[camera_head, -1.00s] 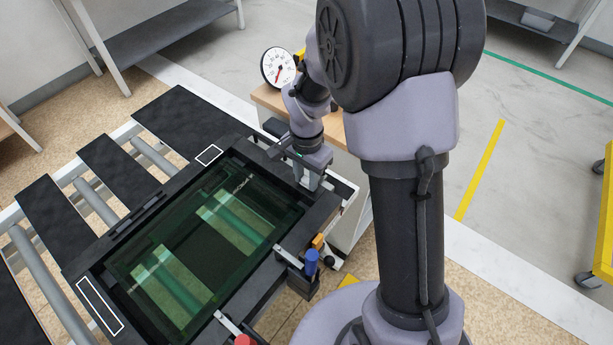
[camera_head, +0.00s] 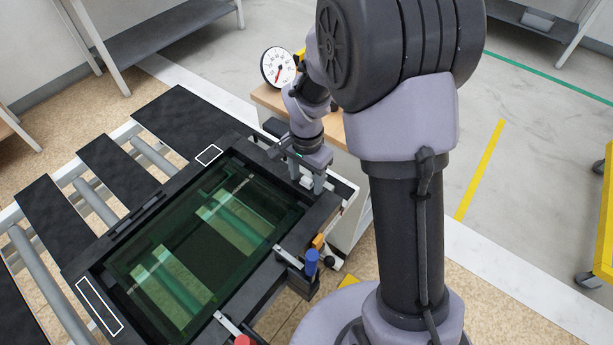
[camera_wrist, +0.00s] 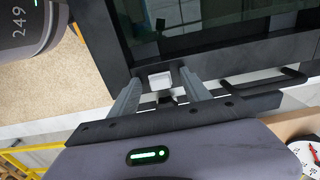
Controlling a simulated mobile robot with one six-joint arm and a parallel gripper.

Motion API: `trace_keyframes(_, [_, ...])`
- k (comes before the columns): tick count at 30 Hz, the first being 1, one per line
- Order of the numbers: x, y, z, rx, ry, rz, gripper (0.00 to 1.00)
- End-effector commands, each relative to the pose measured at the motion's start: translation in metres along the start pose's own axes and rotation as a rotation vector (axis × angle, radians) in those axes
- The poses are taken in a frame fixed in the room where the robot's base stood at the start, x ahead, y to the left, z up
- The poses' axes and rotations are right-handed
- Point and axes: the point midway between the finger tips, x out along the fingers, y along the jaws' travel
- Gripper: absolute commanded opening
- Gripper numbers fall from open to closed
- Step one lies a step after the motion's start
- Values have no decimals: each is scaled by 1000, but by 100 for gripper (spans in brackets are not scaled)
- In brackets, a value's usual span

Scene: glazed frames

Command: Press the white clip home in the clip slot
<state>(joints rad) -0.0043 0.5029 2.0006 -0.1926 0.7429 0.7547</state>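The white clip (camera_wrist: 160,80) shows in the wrist view at the edge of the dark frame, between and just beyond my fingertips. A gap shows on each side of it. My gripper (camera_wrist: 160,84) is open, with its two grey fingers apart. In the head view my gripper (camera_head: 308,181) is over the right-hand corner of the dark frame (camera_head: 272,270), with the white clip (camera_head: 306,182) small between the fingers. The clip slot is not distinguishable; the clip hides what lies under it, so I cannot tell how deep it sits.
The frame holds a greenish glass pane (camera_head: 200,245) and rests on a roller conveyor (camera_head: 95,205). A blue-handled clamp (camera_head: 312,262) and a red knob (camera_head: 243,340) stand on its near side. A dial gauge (camera_head: 278,67) stands behind my wrist.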

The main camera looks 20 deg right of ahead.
Motion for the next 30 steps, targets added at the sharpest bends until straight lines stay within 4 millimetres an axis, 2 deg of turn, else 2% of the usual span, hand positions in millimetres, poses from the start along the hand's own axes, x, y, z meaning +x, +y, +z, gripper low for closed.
trace_keyframes(7, [-2,0,0,0,1,-1,55])
trace_keyframes(10, [-14,-1,0,0,2,-3,55])
trace_keyframes(21, [-134,-1,0,0,3,-4,55])
trace_keyframes(25, [-161,0,0,0,1,-2,55])
trace_keyframes(30, [-175,0,0,0,1,-2,55])
